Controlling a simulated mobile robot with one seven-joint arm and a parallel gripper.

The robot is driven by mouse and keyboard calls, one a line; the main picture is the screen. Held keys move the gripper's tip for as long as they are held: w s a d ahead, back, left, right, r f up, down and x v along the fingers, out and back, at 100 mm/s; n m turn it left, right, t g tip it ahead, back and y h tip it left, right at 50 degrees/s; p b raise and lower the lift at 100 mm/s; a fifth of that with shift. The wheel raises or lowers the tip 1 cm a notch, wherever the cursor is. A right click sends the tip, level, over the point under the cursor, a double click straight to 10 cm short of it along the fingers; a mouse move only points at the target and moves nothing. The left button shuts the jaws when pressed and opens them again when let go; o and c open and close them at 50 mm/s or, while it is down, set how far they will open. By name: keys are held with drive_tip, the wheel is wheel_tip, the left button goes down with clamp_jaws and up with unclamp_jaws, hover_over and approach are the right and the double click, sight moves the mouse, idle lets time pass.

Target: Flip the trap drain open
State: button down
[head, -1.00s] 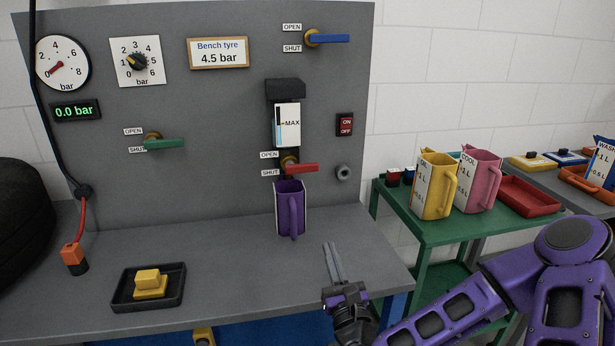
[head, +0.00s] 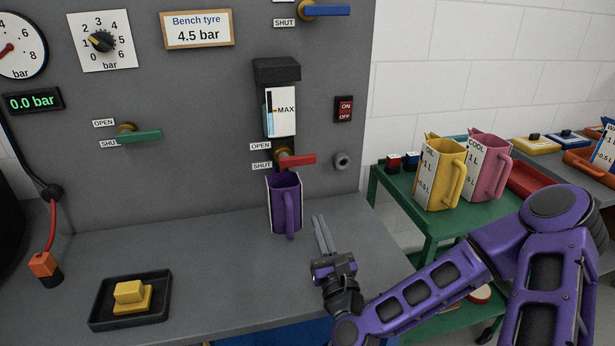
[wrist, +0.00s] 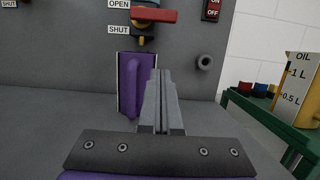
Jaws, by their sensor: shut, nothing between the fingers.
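A red lever (head: 297,160) on a brass valve sits on the grey panel below the trap, a small sight container marked MAX (head: 280,112). A purple jug (head: 285,203) stands on the bench directly under the valve. My gripper (head: 319,222) is shut and empty, in front of the jug and to its right, below the lever. In the wrist view my fingers (wrist: 162,78) overlap the jug's right edge.
A green lever (head: 138,135) and a blue lever (head: 325,10) are on the same panel. A red ON/OFF switch (head: 344,109) and a grey spout (head: 341,160) are right of the red lever. A black tray (head: 101,322) holds a yellow block. Yellow (head: 440,174) and pink jugs stand right.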

sight(297, 159)
drive_tip(key=w+a+r+p, duration=0.1)
drive_tip(key=w+a+r, duration=0.1)
drive_tip(key=w+r, duration=0.4)
drive_tip(key=shift+f+p+x, duration=0.2)
drive_tip(key=shift+p+x, duration=0.15)
drive_tip(key=shift+x, duration=1.4)
drive_tip(key=shift+w+d, duration=0.1)
drive_tip(key=shift+w, duration=0.05)
drive_tip(key=shift+n, duration=0.3)
drive_tip(key=shift+d+r, duration=0.1)
